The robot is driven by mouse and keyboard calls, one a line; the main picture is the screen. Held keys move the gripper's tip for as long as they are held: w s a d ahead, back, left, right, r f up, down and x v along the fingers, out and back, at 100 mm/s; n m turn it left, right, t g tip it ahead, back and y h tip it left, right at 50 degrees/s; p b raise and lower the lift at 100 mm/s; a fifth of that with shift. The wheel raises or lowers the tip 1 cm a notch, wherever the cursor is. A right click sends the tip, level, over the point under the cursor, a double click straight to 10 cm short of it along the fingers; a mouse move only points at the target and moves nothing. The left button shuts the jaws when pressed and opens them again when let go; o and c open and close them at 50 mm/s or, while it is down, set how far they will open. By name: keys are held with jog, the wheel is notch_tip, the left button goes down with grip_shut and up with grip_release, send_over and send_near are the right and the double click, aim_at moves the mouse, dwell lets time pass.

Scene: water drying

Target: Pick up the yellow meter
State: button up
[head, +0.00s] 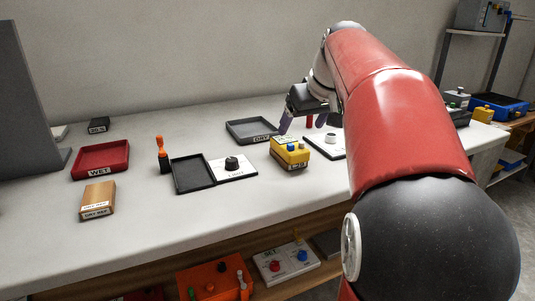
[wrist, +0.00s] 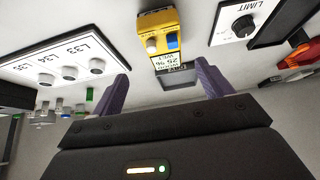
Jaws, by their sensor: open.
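The yellow meter (head: 290,157) stands on the white table, right of the LIMIT panel, with a small display and blue and pale knobs on top. In the wrist view the yellow meter (wrist: 158,22) is at the top centre, beyond the fingertips. My gripper (head: 303,123) is above the table behind the meter, partly hidden by my arm. In the wrist view my gripper (wrist: 162,74) has its two purple fingers spread apart, with nothing held. The meter appears apart from the fingers.
The LIMIT panel (head: 232,167) and a black tray (head: 192,174) lie left of the meter. A grey DRY tray (head: 262,125) is behind it. A white knob panel (wrist: 70,62) lies beside it. A red WET tray (head: 100,160) and tan block (head: 97,200) are farther left.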

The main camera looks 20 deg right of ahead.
aim_at(291, 140)
jog(key=x, duration=0.7)
jog(key=shift+w+a+f+b, duration=0.1)
jog(key=shift+a+f+b, duration=0.1)
jog(key=shift+a+b, duration=0.15)
jog(key=c, duration=1.3)
jog(key=shift+r, duration=0.15)
